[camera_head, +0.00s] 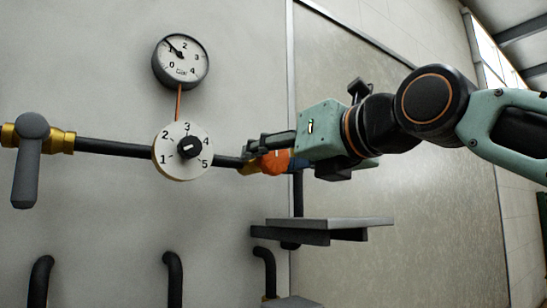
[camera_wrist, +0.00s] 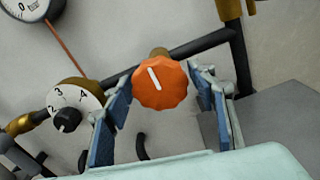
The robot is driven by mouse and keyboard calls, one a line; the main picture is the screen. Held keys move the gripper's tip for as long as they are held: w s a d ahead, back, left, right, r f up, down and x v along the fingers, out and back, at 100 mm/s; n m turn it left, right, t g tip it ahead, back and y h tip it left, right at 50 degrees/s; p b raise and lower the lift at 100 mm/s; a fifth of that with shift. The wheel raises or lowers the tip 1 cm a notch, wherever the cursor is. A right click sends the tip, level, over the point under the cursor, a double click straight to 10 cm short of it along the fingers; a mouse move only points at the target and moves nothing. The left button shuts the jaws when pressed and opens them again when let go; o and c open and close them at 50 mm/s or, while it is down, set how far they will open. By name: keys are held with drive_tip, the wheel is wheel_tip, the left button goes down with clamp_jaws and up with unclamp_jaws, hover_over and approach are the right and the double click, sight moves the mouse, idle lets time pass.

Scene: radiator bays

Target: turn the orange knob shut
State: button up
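The orange knob (camera_wrist: 160,86) sits on the pipe, facing the wrist camera. Its white mark runs from upper left to lower right, steeply. My gripper (camera_wrist: 161,84) is open, with one blue-padded finger on each side of the knob. Narrow gaps show between the fingertips and the knob, so it does not look gripped. In the head view the orange knob (camera_head: 275,161) is partly hidden behind my gripper (camera_head: 262,148), which reaches in from the right.
A white numbered dial (camera_head: 181,166) with a black knob is left of the orange knob. A pressure gauge (camera_head: 181,62) is above it. A grey lever valve (camera_head: 29,160) is at far left. A grey shelf (camera_head: 330,223) juts out below my gripper.

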drive_tip(key=c, duration=0.8)
